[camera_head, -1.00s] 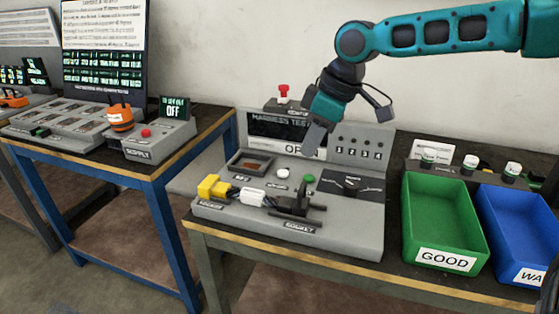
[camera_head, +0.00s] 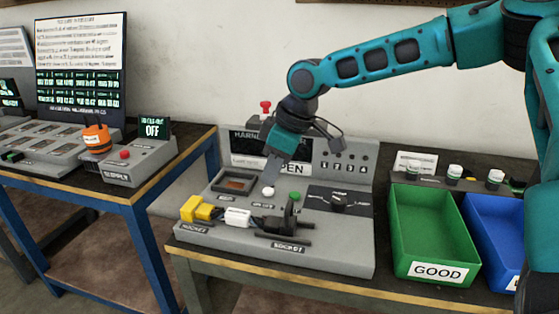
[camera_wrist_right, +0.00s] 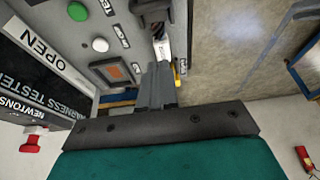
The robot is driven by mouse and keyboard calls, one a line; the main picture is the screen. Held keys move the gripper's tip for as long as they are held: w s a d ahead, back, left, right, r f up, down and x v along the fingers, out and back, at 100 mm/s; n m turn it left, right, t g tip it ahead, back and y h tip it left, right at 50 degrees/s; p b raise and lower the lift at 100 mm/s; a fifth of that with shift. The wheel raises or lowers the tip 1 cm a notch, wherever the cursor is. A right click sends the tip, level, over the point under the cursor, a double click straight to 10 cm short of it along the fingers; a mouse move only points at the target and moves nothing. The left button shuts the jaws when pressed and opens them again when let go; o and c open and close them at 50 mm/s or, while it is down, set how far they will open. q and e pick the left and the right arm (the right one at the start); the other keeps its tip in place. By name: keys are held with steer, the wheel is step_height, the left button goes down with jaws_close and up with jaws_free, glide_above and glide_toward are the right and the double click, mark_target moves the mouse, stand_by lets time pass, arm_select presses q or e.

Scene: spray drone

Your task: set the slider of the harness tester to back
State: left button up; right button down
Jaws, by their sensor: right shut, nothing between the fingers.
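The harness tester (camera_head: 345,245) is a grey console on the dark table, with a display reading OPEN. A black carriage (camera_head: 289,217) stands on dark rails at its front, beside a white connector (camera_head: 237,217) and a yellow connector (camera_head: 194,209). I cannot tell for sure that this carriage is the slider. My right gripper (camera_head: 270,180) points down above the tester, in front of the display and close to the white button (camera_head: 268,191). Its fingers are shut and empty, and they also show in the right wrist view (camera_wrist_right: 157,72). My left gripper is not in view.
A black panel with a knob (camera_head: 339,199) and a green button (camera_head: 296,196) lie right of my gripper. A red knob (camera_head: 265,107) stands behind the display. A green bin (camera_head: 436,272) and blue bin (camera_head: 487,272) are at the right. The supply box (camera_head: 140,163) is on the left table.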

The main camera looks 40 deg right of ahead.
steer(key=x, duration=0.4)
steer(key=shift+s+d+f, duration=0.15)
steer(key=shift+d+f, duration=0.1)
steer(key=shift+f, duration=0.05)
steer(key=shift+s+d+f, duration=0.1)
steer(key=shift+s+d, duration=0.6)
steer(key=shift+s, duration=0.2)
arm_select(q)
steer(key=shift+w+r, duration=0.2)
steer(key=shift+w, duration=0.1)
arm_select(e)
steer(key=shift+s+d+f, duration=0.2)
steer(key=shift+s+d, duration=0.05)
steer(key=shift+s, duration=0.05)
steer(key=shift+s+d+r+p, duration=0.1)
steer(key=shift+s+d+p, duration=0.1)
steer(key=shift+p, duration=0.2)
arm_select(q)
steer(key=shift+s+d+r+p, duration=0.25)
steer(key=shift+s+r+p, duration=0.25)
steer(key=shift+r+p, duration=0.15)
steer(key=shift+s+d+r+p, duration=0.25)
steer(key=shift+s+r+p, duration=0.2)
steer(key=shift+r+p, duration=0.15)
arm_select(e)
steer(key=s+d, duration=0.4)
steer(key=shift+s, duration=0.4)
